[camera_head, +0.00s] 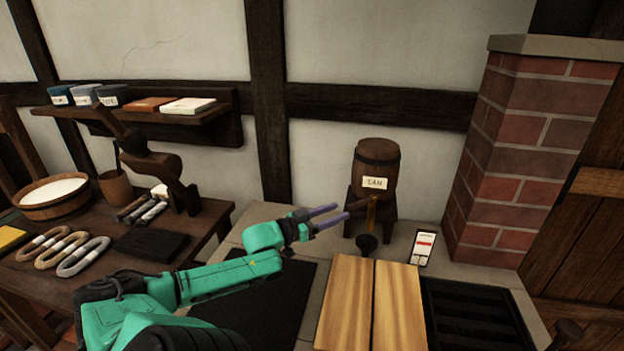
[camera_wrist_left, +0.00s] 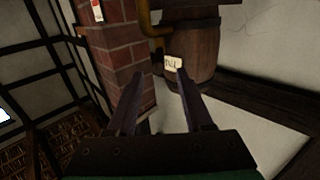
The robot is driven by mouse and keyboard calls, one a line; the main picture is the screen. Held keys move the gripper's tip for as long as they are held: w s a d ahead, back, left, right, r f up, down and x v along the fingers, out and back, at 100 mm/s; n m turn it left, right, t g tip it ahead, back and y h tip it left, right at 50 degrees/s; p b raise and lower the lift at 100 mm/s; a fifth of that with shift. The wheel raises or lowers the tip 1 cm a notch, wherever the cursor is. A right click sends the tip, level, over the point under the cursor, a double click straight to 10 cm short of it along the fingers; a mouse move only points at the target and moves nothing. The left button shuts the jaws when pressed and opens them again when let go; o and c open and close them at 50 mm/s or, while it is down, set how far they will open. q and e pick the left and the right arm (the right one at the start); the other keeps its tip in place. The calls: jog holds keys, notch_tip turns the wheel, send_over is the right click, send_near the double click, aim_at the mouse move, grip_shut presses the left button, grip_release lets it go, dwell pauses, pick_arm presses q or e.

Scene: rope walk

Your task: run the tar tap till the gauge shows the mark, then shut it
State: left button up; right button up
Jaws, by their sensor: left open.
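The small wooden tar cask (camera_head: 377,158) stands on a dark stand at the back of the stone counter, with a pale label. It also shows in the left wrist view (camera_wrist_left: 203,52). An amber-brown tap part (camera_head: 371,212) hangs at its front, over a small dark cup (camera_head: 367,243); whether tar is running I cannot tell. The tap shows as a bent pipe in the left wrist view (camera_wrist_left: 147,38). My left gripper (camera_head: 342,213) is open and empty, just left of the tap.
Two pale wooden boards (camera_head: 372,305) lie in front of the cup, beside a black slotted tray (camera_head: 475,318). A brick pillar (camera_head: 530,150) rises at right. A workbench at left holds rope coils (camera_head: 65,250) and a wooden tub (camera_head: 55,197).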

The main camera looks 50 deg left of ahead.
pick_arm(q)
jog(key=s, duration=0.7)
jog(key=shift+a, duration=0.35)
jog(key=shift+s, duration=0.1)
